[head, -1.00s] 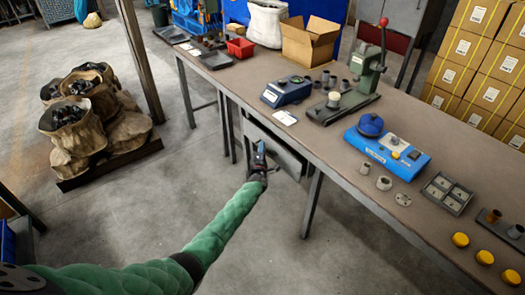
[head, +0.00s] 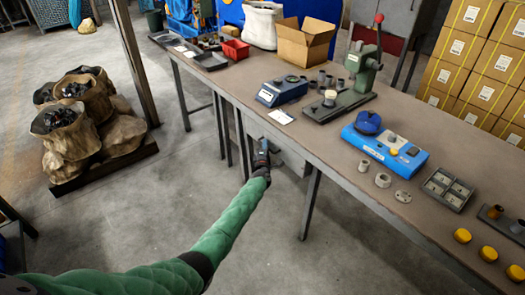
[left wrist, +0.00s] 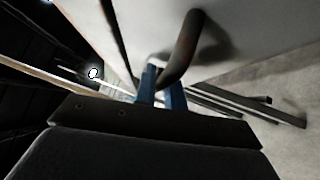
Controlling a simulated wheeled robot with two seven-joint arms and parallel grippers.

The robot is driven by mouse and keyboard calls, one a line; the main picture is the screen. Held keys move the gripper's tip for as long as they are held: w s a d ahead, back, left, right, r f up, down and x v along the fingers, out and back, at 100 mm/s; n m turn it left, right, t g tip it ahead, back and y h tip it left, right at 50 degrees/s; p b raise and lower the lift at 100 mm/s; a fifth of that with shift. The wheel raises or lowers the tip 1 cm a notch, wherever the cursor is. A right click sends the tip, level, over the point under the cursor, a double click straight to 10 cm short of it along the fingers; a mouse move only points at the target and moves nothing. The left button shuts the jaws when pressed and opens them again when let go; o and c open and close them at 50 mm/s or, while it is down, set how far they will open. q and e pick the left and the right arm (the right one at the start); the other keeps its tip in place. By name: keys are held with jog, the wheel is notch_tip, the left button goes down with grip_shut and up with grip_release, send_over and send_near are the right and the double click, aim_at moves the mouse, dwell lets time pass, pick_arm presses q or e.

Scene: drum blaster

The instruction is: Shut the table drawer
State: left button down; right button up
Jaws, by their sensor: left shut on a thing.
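The workbench (head: 330,140) has a grey drawer (head: 292,160) under its near edge; only a small part of it shows in the head view. In the left wrist view the pale drawer front (left wrist: 245,40) fills the upper right, with a dark curved handle (left wrist: 183,50) on it. My left gripper (head: 262,150) is at the drawer front, its arm stretched out. Its blue fingers (left wrist: 161,88) are shut on the handle. The gripper and table edge hide much of the drawer. My right gripper is not in view.
On the bench stand a green press (head: 350,85), a blue scale (head: 281,91), a blue device (head: 385,145) and an open cardboard box (head: 305,38). A bench leg (head: 311,200) stands right of my gripper. Sacks on a pallet (head: 105,170) are at left. The floor between is clear.

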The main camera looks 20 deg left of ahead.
pick_arm(q)
jog(key=c, duration=1.5)
grip_release()
jog(key=shift+w+d, duration=0.15)
jog(key=shift+r, duration=0.1)
jog(key=shift+f, duration=0.25)
jog(key=shift+s+d+f, duration=0.1)
jog(key=shift+s, duration=0.25)
jog(key=v, duration=0.7)
jog(key=shift+r, duration=0.35)
